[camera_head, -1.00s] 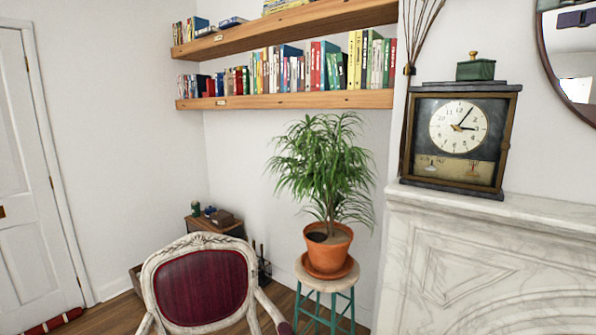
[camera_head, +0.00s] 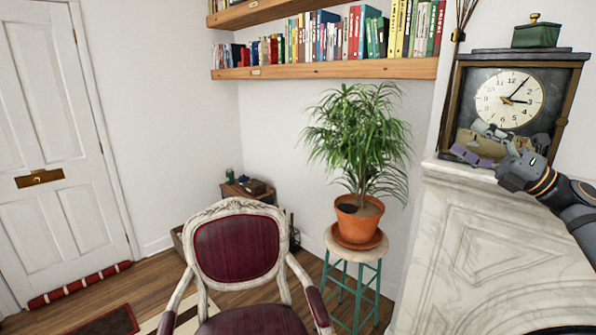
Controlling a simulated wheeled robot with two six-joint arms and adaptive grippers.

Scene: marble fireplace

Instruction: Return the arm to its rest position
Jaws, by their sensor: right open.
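My right gripper (camera_head: 478,148) shows at the right of the head view, in front of the lower face of the mantel clock (camera_head: 510,98). Its arm comes in from the right edge, over the marble mantel. The gripper is open, and I see nothing held between its fingers. It hides part of the clock's lower panel. I cannot tell whether it touches the clock. My left gripper is not in view.
The white marble fireplace (camera_head: 462,245) fills the lower right. A potted plant (camera_head: 358,212) stands on a stool (camera_head: 350,262) beside it. A red armchair (camera_head: 238,250) stands in front. A green box (camera_head: 536,36) sits on the clock. Wooden floor lies at lower left.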

